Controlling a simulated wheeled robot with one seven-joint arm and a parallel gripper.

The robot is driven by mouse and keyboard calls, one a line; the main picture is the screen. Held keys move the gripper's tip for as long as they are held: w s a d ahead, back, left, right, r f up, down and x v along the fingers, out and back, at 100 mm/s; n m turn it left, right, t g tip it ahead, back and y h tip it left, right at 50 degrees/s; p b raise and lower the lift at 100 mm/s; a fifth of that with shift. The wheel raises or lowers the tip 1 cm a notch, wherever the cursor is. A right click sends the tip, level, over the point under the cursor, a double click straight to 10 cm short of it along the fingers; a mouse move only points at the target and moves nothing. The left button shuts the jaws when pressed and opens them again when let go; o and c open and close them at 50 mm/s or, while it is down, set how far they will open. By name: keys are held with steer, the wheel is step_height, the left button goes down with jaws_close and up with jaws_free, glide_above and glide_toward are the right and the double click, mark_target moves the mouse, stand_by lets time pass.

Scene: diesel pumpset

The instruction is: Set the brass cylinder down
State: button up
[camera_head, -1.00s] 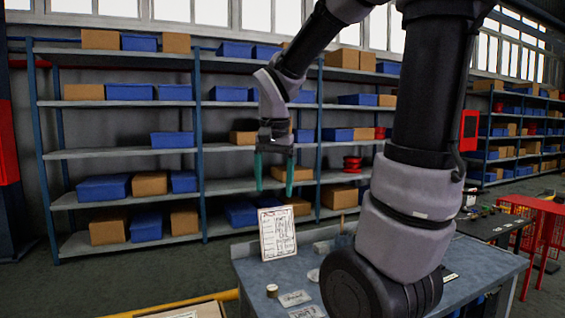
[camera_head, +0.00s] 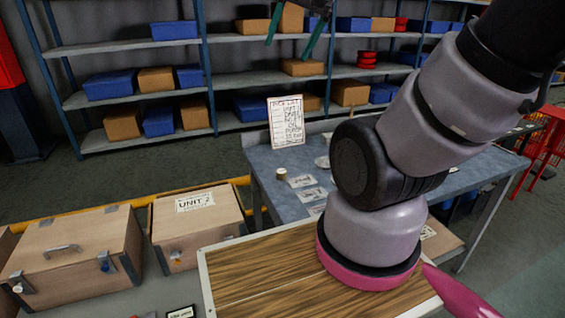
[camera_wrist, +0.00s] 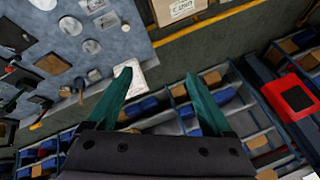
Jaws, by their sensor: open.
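My gripper (camera_head: 287,52) is at the top edge of the head view, raised in front of the shelves, with its green fingers spread and nothing between them. In the wrist view its fingers (camera_wrist: 160,68) are also apart and empty. A small, short cylinder with a pale top and brownish side (camera_head: 281,174) stands upright on the blue-grey bench (camera_head: 262,160), left of my arm. It may be the brass cylinder; its metal is too small to tell. It stands well apart from my gripper. Labels (camera_head: 302,181) lie beside it on the bench.
A written sheet (camera_head: 286,121) stands at the bench's back edge. Wooden cases, one marked Unit 2 (camera_head: 197,222), sit at front left near a wood-topped board (camera_head: 250,270). Shelves (camera_head: 130,46) with boxes line the back. A yellow rail (camera_head: 40,222) runs left of the bench.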

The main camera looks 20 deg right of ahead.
steer(key=w+d+f+m+g, duration=0.2)
steer(key=w+f, duration=0.4)
steer(key=w, duration=0.4)
steer(key=m+g+h, duration=0.2)
steer(key=m+g, duration=0.2)
steer(key=m, duration=0.1)
glide_above(281, 171)
steer(key=f, duration=3.3)
steer(key=shift+s+f, duration=0.2)
steer(key=shift+f, duration=0.1)
steer(key=f, duration=0.5)
steer(key=shift+w+d+f, duration=0.1)
steer(key=shift+w+f, duration=0.1)
steer(key=shift+f, duration=0.15)
jaws_close()
